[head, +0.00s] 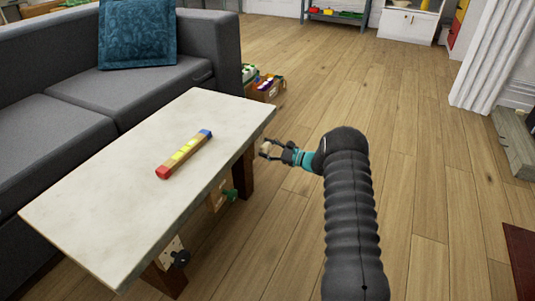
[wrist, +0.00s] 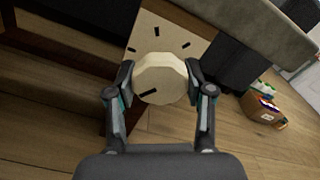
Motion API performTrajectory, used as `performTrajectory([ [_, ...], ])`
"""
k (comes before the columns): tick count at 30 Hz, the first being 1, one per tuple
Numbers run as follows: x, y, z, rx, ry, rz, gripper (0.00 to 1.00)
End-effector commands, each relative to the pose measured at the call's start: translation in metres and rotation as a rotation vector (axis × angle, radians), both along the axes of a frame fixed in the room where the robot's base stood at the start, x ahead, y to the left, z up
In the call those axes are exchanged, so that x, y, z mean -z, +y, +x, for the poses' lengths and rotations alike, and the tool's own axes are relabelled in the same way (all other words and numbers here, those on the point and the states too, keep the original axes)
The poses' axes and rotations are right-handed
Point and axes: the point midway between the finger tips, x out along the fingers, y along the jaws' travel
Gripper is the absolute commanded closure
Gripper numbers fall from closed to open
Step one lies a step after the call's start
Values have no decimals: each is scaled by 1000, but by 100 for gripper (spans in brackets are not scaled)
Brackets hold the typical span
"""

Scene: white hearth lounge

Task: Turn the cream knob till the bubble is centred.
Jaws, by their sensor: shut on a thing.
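The cream knob (wrist: 160,80) is a faceted disc with a dark pointer mark low on its face. It sits in front of a pale wooden plate (wrist: 188,32) with several black tick marks. My gripper (wrist: 160,84) is shut on the knob, one finger on each side. In the head view my gripper (head: 268,150) is at the right end of the table, and the knob (head: 266,149) shows small between the fingers. The level (head: 184,154), with red and blue ends and a yellow middle, lies on the table top (head: 110,200). Its bubble is too small to make out.
A green knob (head: 230,194) and a black knob (head: 180,258) are on the table's near side, left of my arm. A grey sofa (head: 60,90) stands behind the table. A box of toys (head: 266,88) is on the floor beyond.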

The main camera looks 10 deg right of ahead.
Motion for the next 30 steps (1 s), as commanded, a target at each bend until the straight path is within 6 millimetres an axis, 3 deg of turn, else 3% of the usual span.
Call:
performTrajectory([
  [17, 0, 2, 0, -1, -35, -27, 82],
  [18, 0, 2, 0, -1, -35, -27, 43],
  [21, 0, 1, 0, 0, -35, -27, 21],
  [30, 0, -3, 0, 4, -34, -26, 21],
])
